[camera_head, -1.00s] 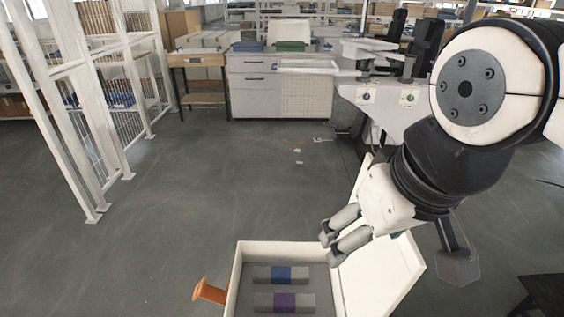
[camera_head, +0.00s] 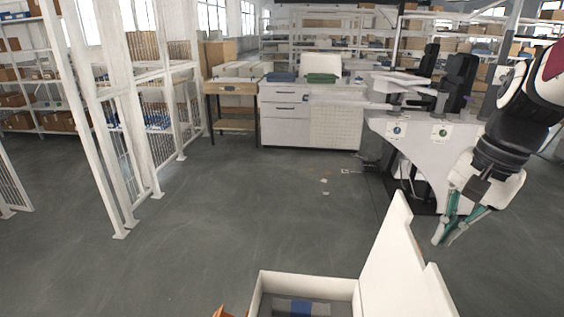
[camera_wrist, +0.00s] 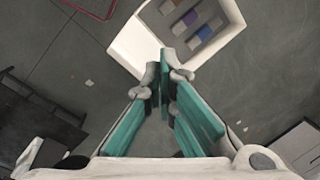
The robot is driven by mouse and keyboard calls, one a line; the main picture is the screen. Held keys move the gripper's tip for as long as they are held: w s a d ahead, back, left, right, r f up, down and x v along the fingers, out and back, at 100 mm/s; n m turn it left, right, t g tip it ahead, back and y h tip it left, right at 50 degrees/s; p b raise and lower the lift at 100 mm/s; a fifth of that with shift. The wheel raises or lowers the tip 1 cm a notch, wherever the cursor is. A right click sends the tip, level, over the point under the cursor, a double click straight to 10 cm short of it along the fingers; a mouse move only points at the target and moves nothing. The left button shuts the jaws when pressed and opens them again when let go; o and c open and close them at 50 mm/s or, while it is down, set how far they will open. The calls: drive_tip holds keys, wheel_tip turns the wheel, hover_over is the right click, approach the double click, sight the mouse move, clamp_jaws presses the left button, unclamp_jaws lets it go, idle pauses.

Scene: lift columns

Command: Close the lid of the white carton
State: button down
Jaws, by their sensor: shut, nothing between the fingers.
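The white carton (camera_head: 310,283) is at the bottom of the head view, cut off by the picture edge. Its lid (camera_head: 403,265) is open and stands up on the right side, leaning outward. A grey item with a blue band (camera_head: 300,307) lies inside. My gripper (camera_head: 444,239) is to the right of the lid, on its outer side, with its fingers pointing down; I cannot tell whether it touches the lid. In the wrist view, the fingers (camera_wrist: 164,72) come together with nothing between them. The carton (camera_wrist: 222,42) lies beyond them there, with several banded items inside.
An orange piece (camera_head: 230,312) sits at the carton's left. White fence frames (camera_head: 115,130) stand at the left. A drawer cabinet (camera_head: 284,115) and a workstation (camera_head: 408,140) are at the back. The grey floor (camera_head: 215,230) between is mostly clear.

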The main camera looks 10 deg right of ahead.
drive_tip(key=s+d+f+m+y, duration=0.15)
drive_tip(key=d+f+m, duration=0.3)
drive_tip(key=d, duration=0.45)
drive_tip(key=s+d+f+m+y, duration=0.15)
drive_tip(key=d+f+m, duration=0.3)
drive_tip(key=d, duration=0.45)
drive_tip(key=w+a+f, duration=0.1)
drive_tip(key=a+f, duration=0.6)
drive_tip(key=f, duration=0.1)
drive_tip(key=shift+w+a+m+h+p, duration=0.3)
drive_tip(key=shift+w+a+p, duration=0.05)
drive_tip(key=shift+w+p, duration=0.1)
drive_tip(key=shift+f, duration=0.1)
